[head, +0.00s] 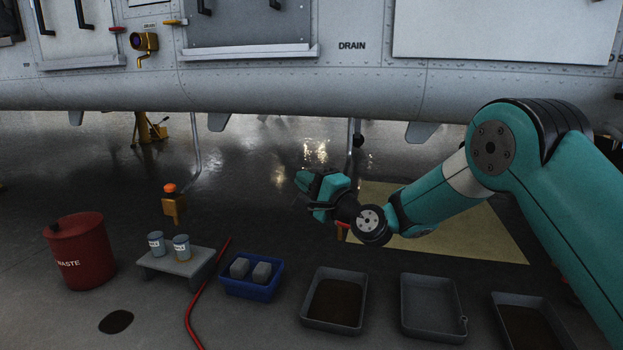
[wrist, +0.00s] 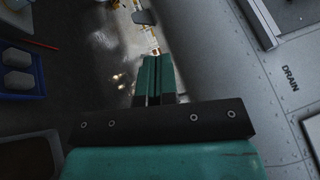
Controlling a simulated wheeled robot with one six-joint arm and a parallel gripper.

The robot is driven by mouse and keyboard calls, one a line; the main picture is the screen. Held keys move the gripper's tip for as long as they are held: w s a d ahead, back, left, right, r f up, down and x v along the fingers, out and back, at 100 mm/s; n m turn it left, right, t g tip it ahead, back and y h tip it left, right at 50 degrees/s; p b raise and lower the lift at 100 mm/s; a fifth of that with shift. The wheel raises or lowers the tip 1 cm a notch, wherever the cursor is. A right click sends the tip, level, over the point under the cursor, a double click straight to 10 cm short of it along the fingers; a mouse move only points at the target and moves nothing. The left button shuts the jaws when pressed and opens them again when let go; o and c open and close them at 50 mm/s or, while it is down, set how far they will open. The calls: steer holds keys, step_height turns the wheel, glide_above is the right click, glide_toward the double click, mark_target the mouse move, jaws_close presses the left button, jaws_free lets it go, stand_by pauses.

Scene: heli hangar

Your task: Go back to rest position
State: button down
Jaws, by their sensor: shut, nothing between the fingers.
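My gripper (head: 305,181) is at the middle of the head view, at the end of my teal arm, which reaches in from the right. It is raised above the floor, in front of the helicopter's grey side. In the wrist view the two teal fingers (wrist: 153,75) lie together, shut with nothing between them. The gripper touches nothing that I can see.
The grey fuselage (head: 350,95) spans the top. On the floor stand a red waste bin (head: 80,255), a low grey stand (head: 180,265) with two cups, a blue bin (head: 250,290) and several grey trays (head: 335,298). A red hose (head: 205,290) lies between. The dark floor behind is mostly free.

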steer(key=s+d+r+n+g+h+p, duration=0.1)
steer(key=s+r+n+g+h+p, duration=0.1)
steer(key=s+r+n+g+p, duration=0.45)
steer(key=s+d+r+n+g+h+p, duration=0.1)
steer(key=s+r+n+g+p, duration=0.15)
steer(key=s+r+n, duration=0.65)
steer(key=s+d+n+g+h+p, duration=0.1)
steer(key=s+d+g+h+p, duration=0.15)
steer(key=s+d, duration=0.45)
steer(key=s+d+r+g+h+p, duration=0.1)
steer(key=s+d+g+h+p, duration=0.15)
steer(key=s, duration=0.75)
steer(key=s+d+n+g+h+p, duration=0.1)
steer(key=s+d+h+p, duration=0.2)
steer(key=s, duration=0.6)
step_height(320, 180, up, 38)
steer(key=d+p, duration=0.1)
steer(key=p, duration=3.6)
steer(key=shift+f+y, duration=0.25)
steer(key=shift+y, duration=0.15)
